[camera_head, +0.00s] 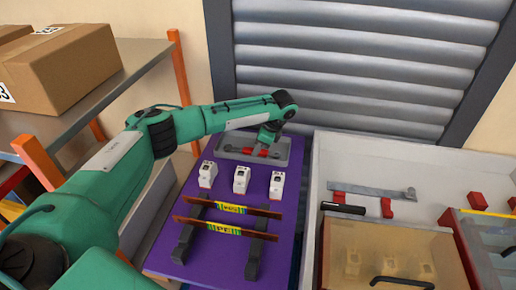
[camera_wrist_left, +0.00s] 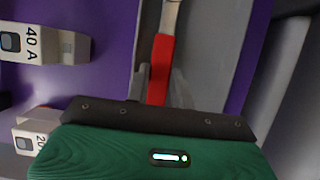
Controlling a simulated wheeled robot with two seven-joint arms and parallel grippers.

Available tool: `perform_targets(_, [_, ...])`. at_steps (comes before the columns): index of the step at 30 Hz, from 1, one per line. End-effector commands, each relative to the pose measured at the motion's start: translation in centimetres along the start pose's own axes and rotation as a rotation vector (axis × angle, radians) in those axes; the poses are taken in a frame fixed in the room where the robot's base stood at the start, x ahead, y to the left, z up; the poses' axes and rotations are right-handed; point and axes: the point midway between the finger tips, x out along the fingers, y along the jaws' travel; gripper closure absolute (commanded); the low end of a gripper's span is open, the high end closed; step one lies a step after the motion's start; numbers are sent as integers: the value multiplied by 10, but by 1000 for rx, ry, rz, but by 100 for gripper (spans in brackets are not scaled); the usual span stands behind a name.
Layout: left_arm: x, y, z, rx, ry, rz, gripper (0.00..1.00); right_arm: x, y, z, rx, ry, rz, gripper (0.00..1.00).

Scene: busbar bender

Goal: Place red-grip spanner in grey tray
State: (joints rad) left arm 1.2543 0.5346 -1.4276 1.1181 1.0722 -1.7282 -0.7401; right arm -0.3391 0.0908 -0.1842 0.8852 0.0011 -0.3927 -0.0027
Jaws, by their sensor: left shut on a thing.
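The grey tray (camera_head: 285,150) sits at the far end of the purple table top, and its grey floor also shows in the wrist view (camera_wrist_left: 215,45). The red-grip spanner (camera_head: 248,150) is over or inside the tray's outline. In the wrist view its red grip (camera_wrist_left: 160,60) runs up to a metal shaft at the top edge; its far end is cut off. My left gripper (camera_wrist_left: 160,90) is shut on the red grip. In the head view the gripper (camera_head: 264,147) is at the tray. I cannot tell whether the spanner touches the tray floor. My right gripper is out of view.
Several white breakers (camera_head: 241,180) stand just in front of the tray. Two striped busbars (camera_head: 228,228) lie on black supports nearer me. A light-walled bench (camera_head: 320,175) with a bender (camera_head: 370,191) is on the right; a shelf with cardboard boxes (camera_head: 70,65) is on the left.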

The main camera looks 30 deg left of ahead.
Motion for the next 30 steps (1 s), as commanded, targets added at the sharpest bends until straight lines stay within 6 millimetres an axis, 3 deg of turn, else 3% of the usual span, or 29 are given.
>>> perform_targets(11, [8, 0, -4, 0, 1, 0, 100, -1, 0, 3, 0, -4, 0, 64])
perform_targets(12, [9, 0, -4, 0, 0, 0, 75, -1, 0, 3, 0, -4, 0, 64])
perform_targets(14, [9, 0, -4, 0, 1, -1, 68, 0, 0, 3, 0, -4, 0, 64])
perform_targets(24, [6, 0, -3, 0, 1, -1, 68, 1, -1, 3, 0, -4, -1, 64])
perform_targets(30, [-26, -1, -4, 1, 4, -4, 68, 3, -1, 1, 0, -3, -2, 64])
